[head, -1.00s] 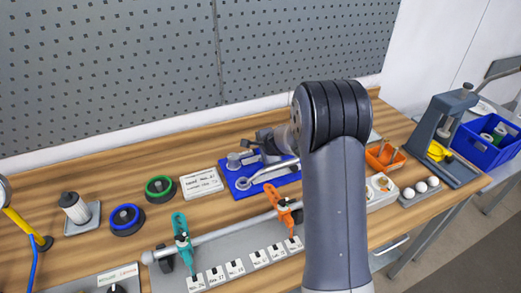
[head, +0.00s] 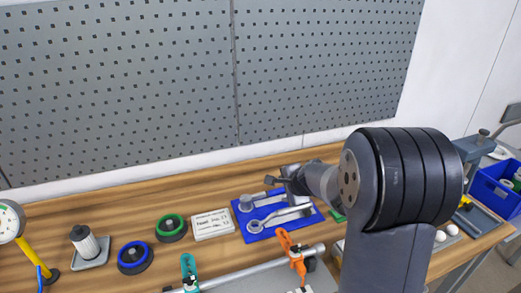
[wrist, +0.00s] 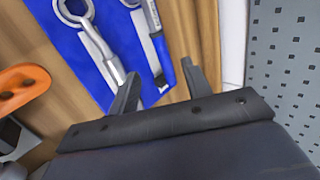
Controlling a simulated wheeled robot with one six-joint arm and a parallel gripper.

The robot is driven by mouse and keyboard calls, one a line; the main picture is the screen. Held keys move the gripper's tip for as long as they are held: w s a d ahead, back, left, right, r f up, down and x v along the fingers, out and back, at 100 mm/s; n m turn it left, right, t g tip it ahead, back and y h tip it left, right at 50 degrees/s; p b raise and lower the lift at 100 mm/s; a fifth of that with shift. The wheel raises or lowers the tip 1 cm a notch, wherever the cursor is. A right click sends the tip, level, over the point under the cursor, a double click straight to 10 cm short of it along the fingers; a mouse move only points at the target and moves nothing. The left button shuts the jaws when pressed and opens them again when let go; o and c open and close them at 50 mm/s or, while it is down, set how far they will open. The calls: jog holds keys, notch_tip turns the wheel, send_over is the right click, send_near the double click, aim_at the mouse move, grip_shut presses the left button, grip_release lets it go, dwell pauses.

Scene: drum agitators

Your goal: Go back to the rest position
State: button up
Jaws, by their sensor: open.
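My gripper (wrist: 158,90) is open and empty in the wrist view, its two dark fingers apart. It is above the far edge of a blue mat (wrist: 68,55) that holds metal wrenches (wrist: 98,38). In the head view my gripper (head: 285,178) shows small and partly hidden by my own wrist, over the blue mat (head: 257,238) on the wooden bench. My arm covers the right part of the bench in that view.
A grey perforated panel (head: 120,90) stands behind the bench. Green (head: 171,228) and blue (head: 135,257) rings, a white card (head: 213,224) and a filter (head: 84,240) lie left of the mat. Orange (head: 292,250) and teal (head: 190,268) clamps stand in front. A blue crate (head: 490,190) is at right.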

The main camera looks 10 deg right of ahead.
aim_at(272, 191)
jog(key=x, duration=1)
jog(key=shift+w+f, duration=0.15)
jog(key=shift+f, duration=0.15)
jog(key=shift+w+r+p, duration=0.15)
jog(key=shift+p, duration=0.15)
jog(key=shift+r, duration=0.25)
jog(key=shift+f, duration=0.15)
